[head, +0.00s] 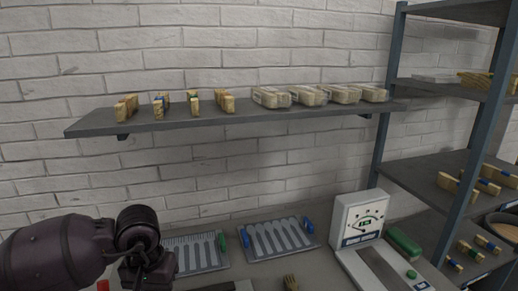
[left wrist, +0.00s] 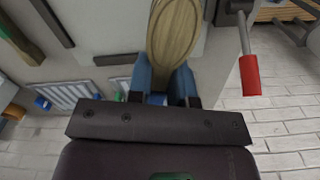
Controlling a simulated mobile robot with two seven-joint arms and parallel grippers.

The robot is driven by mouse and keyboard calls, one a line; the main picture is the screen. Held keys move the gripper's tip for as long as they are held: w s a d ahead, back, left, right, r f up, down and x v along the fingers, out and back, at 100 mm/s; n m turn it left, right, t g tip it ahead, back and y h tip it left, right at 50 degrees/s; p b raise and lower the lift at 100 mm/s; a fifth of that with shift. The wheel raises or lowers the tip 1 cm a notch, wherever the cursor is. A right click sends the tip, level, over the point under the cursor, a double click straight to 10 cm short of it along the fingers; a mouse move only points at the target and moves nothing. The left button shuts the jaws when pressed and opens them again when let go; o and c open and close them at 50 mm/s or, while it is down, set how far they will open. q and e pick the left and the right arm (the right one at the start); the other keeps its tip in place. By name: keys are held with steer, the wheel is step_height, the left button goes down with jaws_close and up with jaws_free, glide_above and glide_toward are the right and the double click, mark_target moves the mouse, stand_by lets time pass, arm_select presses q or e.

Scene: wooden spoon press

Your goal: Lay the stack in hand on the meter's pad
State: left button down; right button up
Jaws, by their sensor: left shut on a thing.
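In the left wrist view my left gripper (left wrist: 167,78) has its blue fingers shut on a stack of wooden spoons (left wrist: 175,28). The wide oval end of the stack points away from the gripper; how many spoons it holds is hidden. In the head view my left gripper (head: 148,268) is at the lower left, and the stack does not show there. The meter (head: 360,217), a white box with a dial, stands at the lower right. Its grey pad (head: 383,268) lies in front of it, well to the right of my gripper. My right gripper is not in view.
Two slotted trays, one with green ends (head: 196,254) and one with blue ends (head: 278,240), lie between gripper and meter. A small wooden bundle (head: 291,283) is at the front edge. A green block (head: 403,243) sits beside the pad. A red handle (left wrist: 249,75) shows in the wrist view.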

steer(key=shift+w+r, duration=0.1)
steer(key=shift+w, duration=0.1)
arm_select(q)
steer(key=shift+r, duration=0.1)
steer(key=shift+d+r, duration=0.15)
steer(key=shift+r, duration=0.1)
steer(key=w+d+r+n+p, duration=0.1)
steer(key=d+r+p, duration=0.2)
steer(key=d+r, duration=0.3)
step_height(320, 180, down, 16)
steer(key=shift+w+d+f+n, duration=0.15)
steer(key=shift+f+n, duration=0.05)
steer(key=shift+n, duration=0.9)
steer(key=shift+f, duration=2.25)
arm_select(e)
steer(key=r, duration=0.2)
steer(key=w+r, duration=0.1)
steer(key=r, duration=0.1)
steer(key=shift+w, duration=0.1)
